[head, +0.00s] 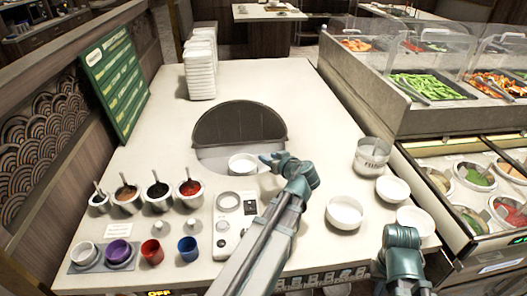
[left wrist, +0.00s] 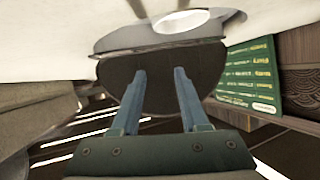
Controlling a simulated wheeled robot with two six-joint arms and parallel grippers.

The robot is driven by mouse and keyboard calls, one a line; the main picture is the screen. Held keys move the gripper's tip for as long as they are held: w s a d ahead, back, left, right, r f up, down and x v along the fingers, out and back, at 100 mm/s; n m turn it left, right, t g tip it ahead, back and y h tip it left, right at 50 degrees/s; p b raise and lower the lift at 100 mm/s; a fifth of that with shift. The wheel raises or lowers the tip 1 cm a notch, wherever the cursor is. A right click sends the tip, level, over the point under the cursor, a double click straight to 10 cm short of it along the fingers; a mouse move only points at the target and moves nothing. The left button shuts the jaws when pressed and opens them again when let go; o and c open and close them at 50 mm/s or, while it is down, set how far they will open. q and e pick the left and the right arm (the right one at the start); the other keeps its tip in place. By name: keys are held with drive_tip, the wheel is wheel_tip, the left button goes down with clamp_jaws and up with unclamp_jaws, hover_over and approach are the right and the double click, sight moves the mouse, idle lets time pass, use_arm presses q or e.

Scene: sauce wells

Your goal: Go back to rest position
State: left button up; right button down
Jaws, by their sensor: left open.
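My left gripper (head: 268,159) is over the middle of the counter, close to the right side of a small white bowl (head: 242,164). In the left wrist view, the two blue-grey fingers of my left gripper (left wrist: 160,75) are apart with nothing between them. A white bowl (left wrist: 181,22) shows beyond the fingertips there, apart from them. My right arm shows at the lower right of the head view, but its fingers are not visible.
The counter (head: 300,100) has a dark semicircular panel (head: 238,122) behind the bowl. Sauce pots (head: 190,188) and coloured cups (head: 118,252) stand at left. White bowls (head: 345,212) and a metal container (head: 371,156) stand at right. A green board (head: 115,85) leans at the left wall.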

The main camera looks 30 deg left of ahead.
use_arm(q)
drive_tip(key=shift+s+d+r, duration=0.25)
drive_tip(key=shift+s+d, duration=0.05)
drive_tip(key=shift+d, duration=0.25)
use_arm(e)
drive_tip(key=shift+r, duration=0.25)
